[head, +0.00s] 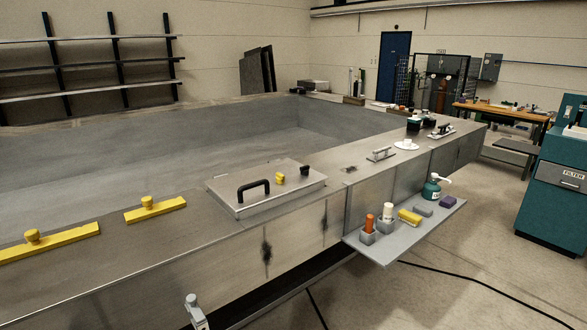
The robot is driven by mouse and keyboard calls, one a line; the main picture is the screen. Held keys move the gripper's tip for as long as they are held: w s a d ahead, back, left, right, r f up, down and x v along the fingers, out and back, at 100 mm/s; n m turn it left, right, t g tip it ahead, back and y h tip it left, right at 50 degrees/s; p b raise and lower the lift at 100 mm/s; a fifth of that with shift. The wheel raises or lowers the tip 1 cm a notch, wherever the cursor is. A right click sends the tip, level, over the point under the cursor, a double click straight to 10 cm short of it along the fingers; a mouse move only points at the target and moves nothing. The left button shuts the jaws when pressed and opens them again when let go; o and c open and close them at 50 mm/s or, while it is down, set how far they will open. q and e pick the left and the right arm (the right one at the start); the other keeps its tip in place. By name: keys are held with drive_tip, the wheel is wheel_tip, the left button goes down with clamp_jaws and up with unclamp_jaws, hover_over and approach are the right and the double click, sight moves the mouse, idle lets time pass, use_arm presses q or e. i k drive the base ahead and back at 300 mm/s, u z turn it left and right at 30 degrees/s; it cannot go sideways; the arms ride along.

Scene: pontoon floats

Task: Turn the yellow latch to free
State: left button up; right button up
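A flat metal hatch plate (262,198) with a black arched handle (253,188) lies on the steel deck at the middle of the head view. A small yellow latch (279,180) stands on the plate to the right of the handle, and a similar black latch (305,170) stands at the plate's right side. The yellow latch is too small to tell which way it is turned. Nothing touches it. Neither of my grippers can be made out.
Yellow bars with knobs (155,209) (45,245) lie on the deck at left. A side shelf (385,252) holds bottles, cups and blocks. A pale grey part (195,312) rises at the bottom edge; I cannot tell what it is. Dark cables cross the floor.

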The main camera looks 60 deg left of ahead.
sight(280, 179)
drive_tip(key=u, duration=0.6)
drive_tip(key=i, duration=0.75)
drive_tip(key=u, duration=0.8)
